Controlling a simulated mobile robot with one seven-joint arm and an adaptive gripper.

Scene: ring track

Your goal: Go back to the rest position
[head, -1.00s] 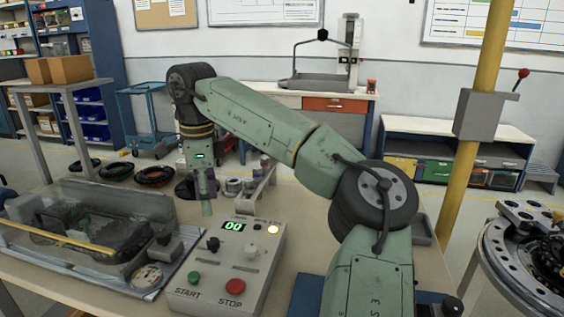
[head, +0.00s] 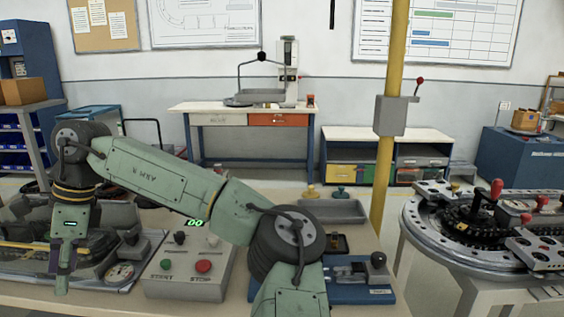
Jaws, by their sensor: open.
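My green arm reaches from the bottom middle up and over to the left in the head view. My gripper (head: 62,268) points down at its left end, in front of the clear-covered machine (head: 30,262) on the bench. It is open, and I see nothing held in it. The grey control box (head: 185,282) stands to the right of it, apart, with a green START button (head: 165,265), a red STOP button (head: 203,266) and a lit green display (head: 195,223). My arm partly hides the bench behind it.
A blue fixture (head: 362,293) with a black knob and a grey tray (head: 335,211) lie right of my arm. A yellow post (head: 384,185) with a grey lever box (head: 391,115) stands behind. A round ring-track table (head: 425,246) fills the right. Floor shows beyond the bench.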

